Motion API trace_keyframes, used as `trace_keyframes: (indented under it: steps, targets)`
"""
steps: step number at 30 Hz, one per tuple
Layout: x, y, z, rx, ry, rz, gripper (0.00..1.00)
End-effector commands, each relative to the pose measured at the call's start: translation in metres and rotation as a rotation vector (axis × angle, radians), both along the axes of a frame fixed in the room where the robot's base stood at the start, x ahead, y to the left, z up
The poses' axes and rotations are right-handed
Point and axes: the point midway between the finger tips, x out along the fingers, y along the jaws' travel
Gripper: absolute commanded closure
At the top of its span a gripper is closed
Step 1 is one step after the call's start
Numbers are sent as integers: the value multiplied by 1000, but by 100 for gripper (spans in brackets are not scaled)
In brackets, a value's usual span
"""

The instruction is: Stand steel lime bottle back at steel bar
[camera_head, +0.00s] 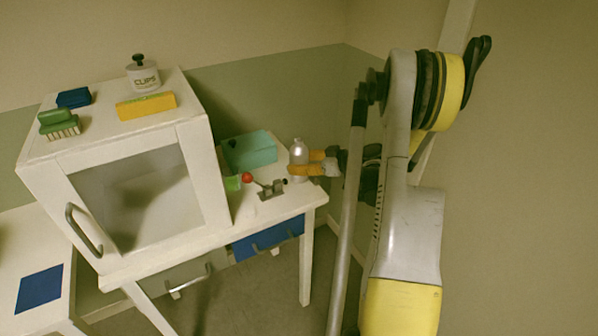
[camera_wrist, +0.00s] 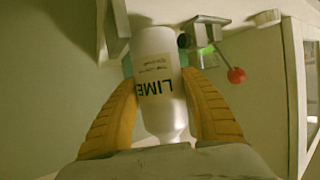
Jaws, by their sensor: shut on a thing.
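The lime bottle (camera_head: 298,151) is at the right end of the white table in the head view, pale with a silvery top and roughly upright. The wrist view shows its label reading LIME on the white body (camera_wrist: 158,75). My gripper (camera_head: 304,169) reaches in from the right with its orange fingers closed around the bottle. The fingers also flank it in the wrist view (camera_wrist: 163,95). I cannot tell whether its base touches the table. A grey metal fixture (camera_head: 271,189) with a red-knobbed lever stands just left of the bottle; no separate steel bar is clearly identifiable.
A teal box (camera_head: 250,150) lies behind the fixture, with a small green item (camera_head: 232,183) beside it. A white cabinet (camera_head: 205,135) with a glass door stands at left. The table's right edge (camera_head: 318,198) is close to the bottle.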

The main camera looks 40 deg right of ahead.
Motion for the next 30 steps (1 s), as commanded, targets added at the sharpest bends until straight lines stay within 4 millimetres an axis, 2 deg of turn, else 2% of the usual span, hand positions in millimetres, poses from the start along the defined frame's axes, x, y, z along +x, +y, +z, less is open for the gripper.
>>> trace_keyframes:
  steps: [1, 3, 14, 15, 17, 29, 30]
  targets:
    - [0, 0, -14, 0, 0, 0, 90]
    - [0, 0, -21, 0, -1, 0, 90]
    - [0, 0, -24, 0, -1, 0, 90]
    - [0, 0, -25, 0, 0, 0, 46]
    - [0, 0, -24, 0, 0, 0, 28]
    - [-1, -1, -17, 0, 0, 0, 28]
    - [-6, -3, -16, 0, 0, -2, 28]
